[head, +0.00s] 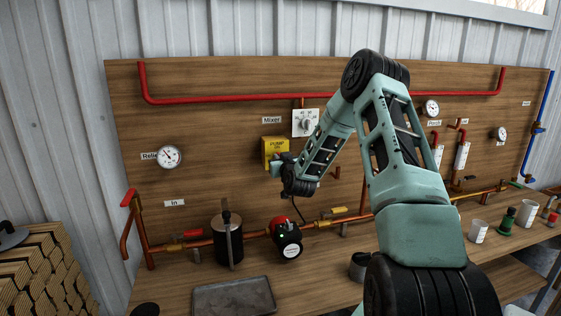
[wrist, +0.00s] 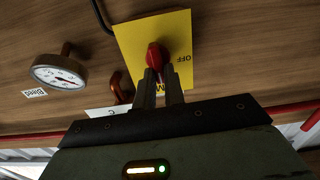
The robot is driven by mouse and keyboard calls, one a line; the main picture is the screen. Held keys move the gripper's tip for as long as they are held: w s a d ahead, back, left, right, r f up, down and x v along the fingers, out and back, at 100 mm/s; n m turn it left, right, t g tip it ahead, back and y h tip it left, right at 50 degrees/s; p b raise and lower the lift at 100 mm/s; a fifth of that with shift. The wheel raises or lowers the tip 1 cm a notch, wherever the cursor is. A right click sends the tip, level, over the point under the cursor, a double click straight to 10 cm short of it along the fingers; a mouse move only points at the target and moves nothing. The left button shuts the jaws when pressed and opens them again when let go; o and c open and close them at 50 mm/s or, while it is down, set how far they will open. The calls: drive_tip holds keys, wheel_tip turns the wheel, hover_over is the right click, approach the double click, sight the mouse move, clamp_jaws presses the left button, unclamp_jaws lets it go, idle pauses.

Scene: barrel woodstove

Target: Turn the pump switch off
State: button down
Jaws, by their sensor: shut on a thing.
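In the head view my gripper (head: 273,167) is against the lower part of the plate and hides the knob there.
A mixer dial (head: 305,122) sits up and right of the switch. A gauge (head: 169,157) is to the left. Red and copper pipes run along the board. A black canister (head: 228,240) and a grey tray (head: 234,298) stand on the bench below.

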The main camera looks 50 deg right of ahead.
drive_tip(key=shift+w+a+f+n+b, duration=0.1)
drive_tip(key=shift+a+f+n+b, duration=0.1)
drive_tip(key=shift+n+b, duration=3)
drive_tip(key=shift+w+a+f+n+b, duration=0.15)
drive_tip(key=shift+f+n+b, duration=0.1)
drive_tip(key=shift+n+b, duration=2.95)
drive_tip(key=shift+w+a+f+n+b, duration=0.1)
drive_tip(key=shift+a+f+n+b, duration=0.1)
drive_tip(key=shift+n+b, duration=2.95)
drive_tip(key=shift+m+b, duration=0.65)
drive_tip(key=shift+b, duration=0.25)
drive_tip(key=c, duration=1.5)
unclamp_jaws()
drive_tip(key=shift+s, duration=0.1)
drive_tip(key=b+v, duration=0.1)
drive_tip(key=v, duration=1.6)
drive_tip(key=shift+s+b, duration=0.15)
drive_tip(key=shift+b, duration=0.15)
